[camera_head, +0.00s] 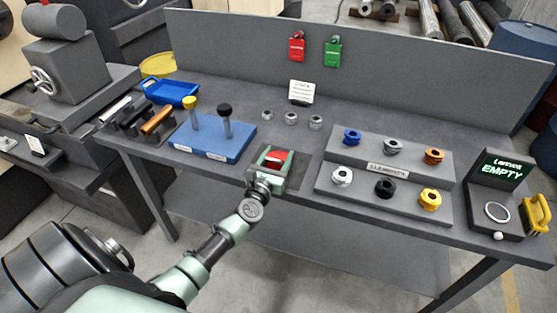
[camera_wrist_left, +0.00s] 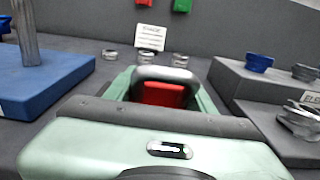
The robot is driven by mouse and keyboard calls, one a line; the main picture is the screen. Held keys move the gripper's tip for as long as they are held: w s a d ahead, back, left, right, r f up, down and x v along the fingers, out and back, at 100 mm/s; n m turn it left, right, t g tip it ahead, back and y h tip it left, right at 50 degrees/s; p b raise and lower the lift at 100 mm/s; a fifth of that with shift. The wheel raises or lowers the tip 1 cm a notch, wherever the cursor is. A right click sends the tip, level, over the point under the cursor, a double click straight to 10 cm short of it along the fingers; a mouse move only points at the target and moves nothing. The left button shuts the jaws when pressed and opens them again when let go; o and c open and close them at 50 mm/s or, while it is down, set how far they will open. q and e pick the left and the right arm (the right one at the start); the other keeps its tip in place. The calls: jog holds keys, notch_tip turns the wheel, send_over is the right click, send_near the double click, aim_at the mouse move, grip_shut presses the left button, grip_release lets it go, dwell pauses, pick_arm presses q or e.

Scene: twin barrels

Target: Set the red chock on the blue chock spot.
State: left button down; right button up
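The red chock (camera_head: 278,157) is a small red block on the near middle of the bench. My left gripper (camera_head: 273,160) reaches over it from the front, with its pale green fingers on both sides. In the left wrist view the red chock (camera_wrist_left: 163,94) shows between the fingers (camera_wrist_left: 165,92), behind a grey rounded bar. Whether the fingers press on it is not clear. A dark flat plate (camera_head: 298,181) lies under the gripper, partly hidden. I cannot make out a blue chock or a marked blue chock spot. My right gripper is not in view.
To the left stands a blue board (camera_head: 210,143) with two upright posts. To the right is a grey stepped rack (camera_head: 330,182) with several coloured collars. Several small metal rings and a white sign (camera_head: 301,92) are behind. A back panel (camera_head: 400,75) closes the bench.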

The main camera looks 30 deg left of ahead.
aim_at(278, 154)
pick_arm(q)
jog(key=shift+r, duration=0.1)
jog(key=shift+w+r+p, duration=0.1)
jog(key=shift+r+p, duration=0.3)
jog(key=shift+r, duration=0.05)
notch_tip(278, 154, up, 19)
jog(key=p, duration=1.7)
jog(key=s+d+f+m+h+b, duration=0.2)
jog(key=s+d+f+h+b, duration=0.1)
jog(key=s+d+f+b, duration=0.5)
jog(key=s+d+r+b, duration=0.1)
jog(key=s+d+b, duration=0.2)
jog(key=s+d, duration=0.2)
jog(key=s+d+r+h+b, duration=0.1)
jog(key=s+d+r+b, duration=0.1)
jog(key=s+d, duration=0.4)
jog(key=s+b, duration=0.1)
jog(key=s, duration=0.4)
jog(key=shift+s+r+m+t, duration=0.2)
jog(key=shift+m+t, duration=0.1)
jog(key=shift+m, duration=0.1)
jog(key=shift+a, duration=0.1)
